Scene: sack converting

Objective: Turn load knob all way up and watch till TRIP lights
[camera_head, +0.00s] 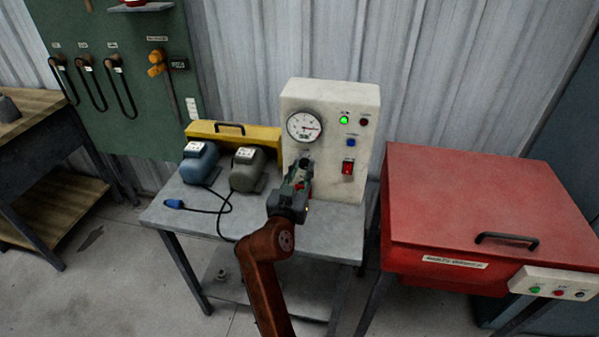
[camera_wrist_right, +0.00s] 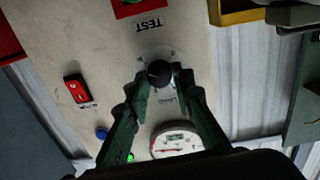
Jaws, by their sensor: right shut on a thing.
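The off-white test panel (camera_head: 330,98) stands on the grey bench against the wall. My right gripper (camera_head: 300,168) reaches its lower left face. In the right wrist view the fingers (camera_wrist_right: 161,82) are shut on the black load knob (camera_wrist_right: 159,71), which the gripper hides in the head view. The round dial (camera_head: 304,127) has its needle pointing to the right. A green lamp (camera_head: 344,119) is lit. The dark red lamp (camera_head: 364,122) beside it looks unlit; its label is too small to read. My left gripper is not in view.
A red rocker switch (camera_head: 347,168) and a blue button (camera_head: 351,142) are right of the gripper. Blue (camera_head: 199,163) and grey-green (camera_head: 246,169) motors and a yellow case (camera_head: 268,136) stand left. A red lidded cabinet (camera_head: 480,195) stands right.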

